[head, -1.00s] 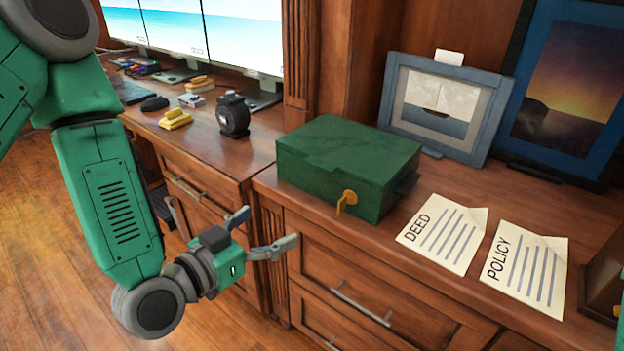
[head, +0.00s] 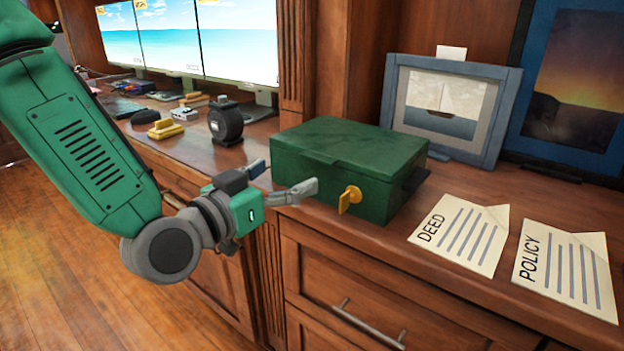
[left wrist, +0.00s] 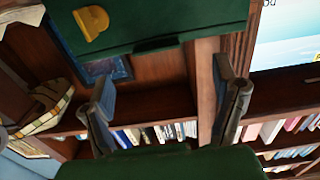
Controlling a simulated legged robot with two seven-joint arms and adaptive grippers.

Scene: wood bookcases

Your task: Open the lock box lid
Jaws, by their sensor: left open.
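The green lock box (head: 330,175) sits on the wooden cabinet top with its lid (head: 350,145) shut. A yellow key (head: 349,198) sticks out of its front. My left gripper (head: 287,178) is open and empty, close in front of the box's left front side. In the left wrist view the box (left wrist: 160,22) spans the top, with the key (left wrist: 92,22) at upper left and my open fingers (left wrist: 165,85) below the box. I cannot tell whether a finger touches the box. My right gripper is out of view.
Papers marked DEED (head: 460,235) and POLICY (head: 566,270) lie right of the box. A framed boat picture (head: 445,105) stands behind it. A black round device (head: 226,123) and several small items are on the desk at left, before the monitors (head: 190,38).

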